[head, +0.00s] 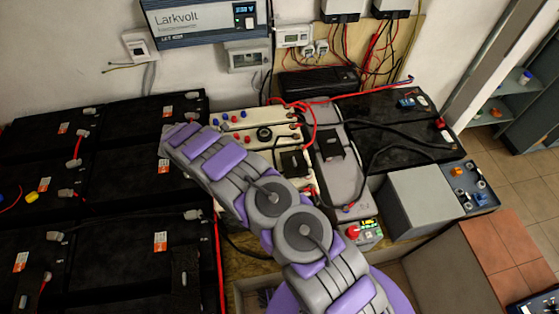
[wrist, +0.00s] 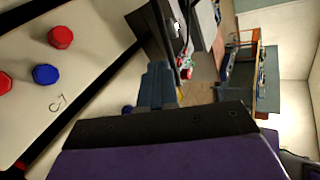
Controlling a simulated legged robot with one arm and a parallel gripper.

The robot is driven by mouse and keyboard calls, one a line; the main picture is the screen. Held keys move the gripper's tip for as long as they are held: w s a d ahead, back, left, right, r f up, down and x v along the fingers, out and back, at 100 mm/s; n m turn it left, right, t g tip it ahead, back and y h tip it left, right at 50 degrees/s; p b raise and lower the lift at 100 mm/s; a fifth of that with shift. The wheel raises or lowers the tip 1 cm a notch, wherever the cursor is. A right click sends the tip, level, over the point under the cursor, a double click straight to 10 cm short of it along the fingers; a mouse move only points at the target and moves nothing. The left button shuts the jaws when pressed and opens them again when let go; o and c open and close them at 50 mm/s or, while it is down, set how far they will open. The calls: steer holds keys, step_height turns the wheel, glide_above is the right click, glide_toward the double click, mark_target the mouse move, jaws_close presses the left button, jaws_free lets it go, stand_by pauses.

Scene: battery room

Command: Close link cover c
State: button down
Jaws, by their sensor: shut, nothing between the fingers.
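A cream battery-like unit (head: 232,118) with red and blue terminal caps stands in the middle of the head view, partly hidden by my arm. Two small black covers, one on the cream unit (head: 295,162) and one on the grey unit (head: 331,145), show there; I cannot tell which is link cover c. My gripper (wrist: 156,78) is shut and empty beside this surface. A dark slab (wrist: 148,32) lies just beyond its fingertips; contact is unclear. The head view does not clearly show the fingers.
Large black batteries (head: 130,180) fill the left. Another black battery (head: 385,118) stands right of the grey unit, with red and black cables across it. A grey box (head: 420,205) and a terracotta-topped bench (head: 490,250) stand at the right. A wall inverter (head: 205,22) hangs behind.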

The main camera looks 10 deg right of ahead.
steer(key=n, duration=0.2)
steer(key=n+b, duration=0.1)
steer(key=b, duration=0.1)
glide_toward(294, 160)
steer(key=d+f, duration=0.2)
steer(key=f, duration=0.1)
steer(key=d+f, duration=0.1)
steer(key=shift+f, duration=0.3)
steer(key=shift+d, duration=0.75)
steer(key=shift+d, duration=0.2)
steer(key=shift+d+r+p, duration=0.2)
steer(key=shift+d+p, duration=0.4)
steer(key=shift+d, duration=0.25)
steer(key=shift+d+p, duration=0.45)
steer(key=shift+d, duration=0.15)
steer(key=shift+d+f, duration=0.1)
steer(key=shift+f, duration=0.05)
steer(key=shift+s, duration=0.1)
